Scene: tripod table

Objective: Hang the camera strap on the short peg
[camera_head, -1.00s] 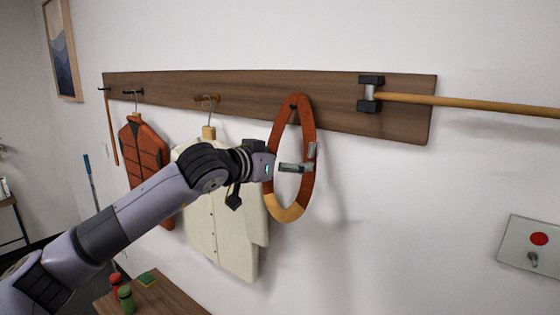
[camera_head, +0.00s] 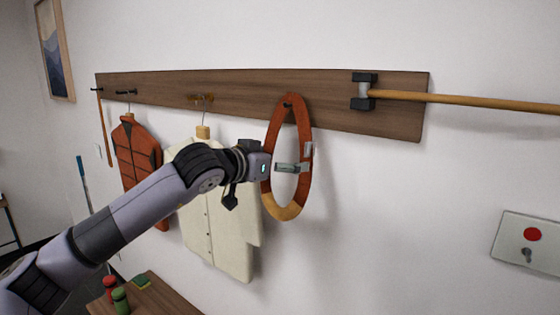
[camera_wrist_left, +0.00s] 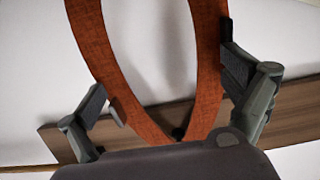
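The camera strap is an orange-brown loop (camera_head: 303,122) with a tan bottom section. It hangs from a dark peg (camera_head: 287,105) on the wooden wall board (camera_head: 240,92). My left gripper (camera_head: 300,160) is at the middle of the loop, below the peg. In the left wrist view the strap (camera_wrist_left: 95,40) runs between the widely spread fingers of the gripper (camera_wrist_left: 170,70), and both strands lie between them. The fingers look close to the strap edges; I cannot tell if they touch. The peg (camera_wrist_left: 178,132) shows at the loop's end there. My right gripper is not in view.
A cream shirt (camera_head: 222,235) and an orange jacket (camera_head: 135,155) hang left of the strap. A long wooden rod (camera_head: 470,102) sticks out from a dark bracket (camera_head: 363,92) to the right. A small table (camera_head: 165,295) stands below.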

